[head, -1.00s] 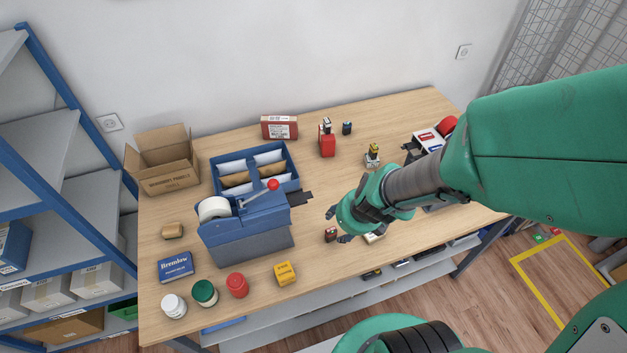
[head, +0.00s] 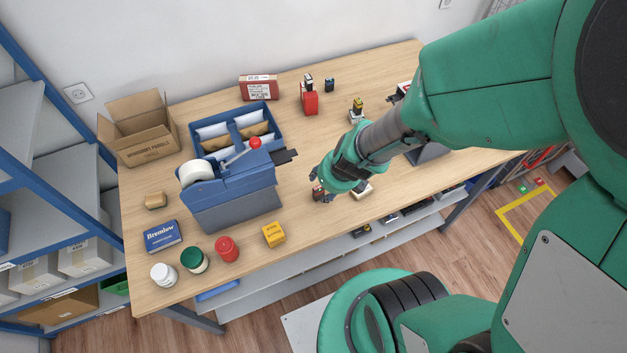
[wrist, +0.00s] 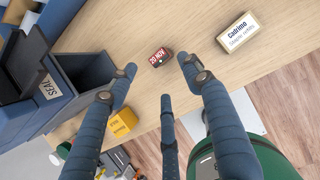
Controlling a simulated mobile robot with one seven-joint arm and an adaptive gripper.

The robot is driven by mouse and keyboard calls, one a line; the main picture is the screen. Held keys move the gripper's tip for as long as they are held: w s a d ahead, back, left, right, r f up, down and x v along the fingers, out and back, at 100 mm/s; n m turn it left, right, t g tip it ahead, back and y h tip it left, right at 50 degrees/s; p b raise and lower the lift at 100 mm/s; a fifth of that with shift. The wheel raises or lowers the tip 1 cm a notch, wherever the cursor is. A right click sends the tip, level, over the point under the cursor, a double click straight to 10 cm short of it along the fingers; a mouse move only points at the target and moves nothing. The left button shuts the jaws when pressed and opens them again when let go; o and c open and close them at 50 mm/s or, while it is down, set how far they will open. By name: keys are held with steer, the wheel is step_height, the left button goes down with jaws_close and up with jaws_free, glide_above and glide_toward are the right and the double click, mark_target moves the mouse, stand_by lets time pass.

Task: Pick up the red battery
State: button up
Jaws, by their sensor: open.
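The red battery (wrist: 161,57) is a small dark block with a red, white-lettered face, lying on the wooden counter. It sits just beyond my gripper (wrist: 158,76) in the wrist view, roughly between the two upper fingertips and apart from them. My gripper is open and empty, its blue-grey fingers spread. In the head view the battery (head: 318,194) shows in part beside the fingers of my gripper (head: 322,184), which hang over the counter's front half and hide some of it.
A cream box (wrist: 238,33) lies right of the battery. The blue tape dispenser (head: 235,190) stands to the left, with a yellow box (head: 273,234) near the front edge. A red block (head: 310,102) stands farther back. Bare counter surrounds the battery.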

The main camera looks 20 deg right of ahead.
mark_target(320, 190)
steer(key=shift+b+x, duration=0.7)
steer(key=shift+x, duration=1.05)
steer(key=shift+b+x, duration=1.5)
steer(key=shift+x, duration=1.1)
steer(key=shift+d, duration=0.1)
steer(key=shift+c, duration=0.5)
jaws_close()
